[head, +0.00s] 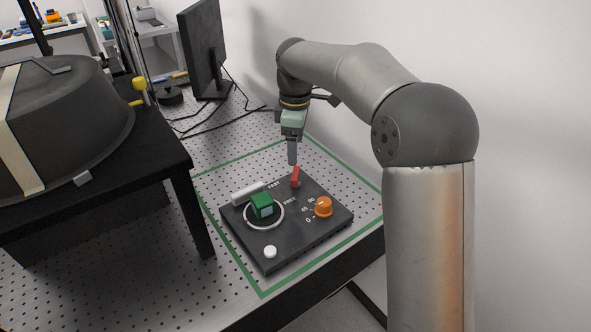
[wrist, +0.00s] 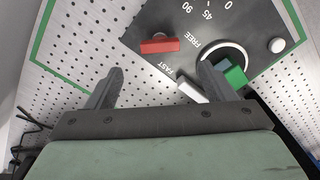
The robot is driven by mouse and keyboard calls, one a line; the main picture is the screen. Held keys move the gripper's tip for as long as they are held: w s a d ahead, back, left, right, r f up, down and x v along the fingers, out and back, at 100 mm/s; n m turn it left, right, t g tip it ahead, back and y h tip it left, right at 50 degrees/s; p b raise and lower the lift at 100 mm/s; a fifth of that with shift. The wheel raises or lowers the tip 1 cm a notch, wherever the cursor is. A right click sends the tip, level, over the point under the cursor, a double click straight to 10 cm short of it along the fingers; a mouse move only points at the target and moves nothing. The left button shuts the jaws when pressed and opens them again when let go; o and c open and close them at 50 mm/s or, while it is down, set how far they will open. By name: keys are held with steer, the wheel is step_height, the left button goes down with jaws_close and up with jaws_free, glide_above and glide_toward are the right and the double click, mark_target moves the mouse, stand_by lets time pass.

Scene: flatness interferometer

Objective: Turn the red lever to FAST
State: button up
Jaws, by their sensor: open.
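The red lever (head: 296,177) stands at the back of a dark control panel (head: 285,246), beside the printed words FAST and FREE. In the wrist view the lever (wrist: 159,46) lies crosswise, with FREE off its right end and FAST below it; I cannot tell which word it is set to. My gripper (head: 292,162) points down just above and behind the lever. In the wrist view the two fingers of my gripper (wrist: 160,72) are spread wide, with nothing between them. The lever appears beyond the fingertips, not gripped.
The panel also carries a green block (head: 262,206) in a white ring, a white bar (head: 248,192), an orange knob (head: 323,207) and a white button (head: 270,252). A black stand (head: 190,170) with a large dark dome is at left; a monitor (head: 203,50) stands behind.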

mark_target(295, 173)
step_height(295, 173, down, 8)
steer(key=shift+f, duration=0.2)
steer(key=c, duration=1)
